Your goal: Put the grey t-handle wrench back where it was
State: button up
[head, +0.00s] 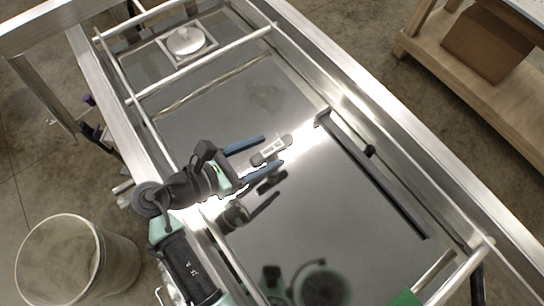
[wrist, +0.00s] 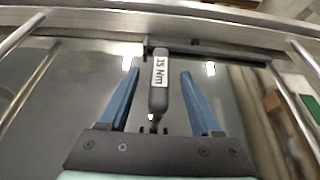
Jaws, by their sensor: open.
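The wrench's grey handle (head: 272,149) has rounded ends and a white label. It also shows in the wrist view (wrist: 159,98), where the label reads 15 Nm. My gripper (head: 271,151) is open, with its two blue fingers on either side of the handle. In the wrist view my gripper (wrist: 158,73) shows a gap between the handle and each finger. The handle appears above the shiny panel (head: 215,115), which mirrors it lower down. The wrench's shaft is not clearly visible, and I cannot tell what supports it.
A long black bar (head: 385,185) lies right of the handle, along the aluminium frame (head: 420,170). Pale cross tubes (head: 200,64) span the frame. A square plate with a round disc (head: 187,41) is at the far end. A bin (head: 75,262) stands at lower left.

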jog(key=shift+b+x, duration=0.65)
jog(key=shift+x, duration=0.55)
jog(key=shift+w+d+f, duration=0.1)
jog(key=shift+d, duration=0.1)
grip_shut()
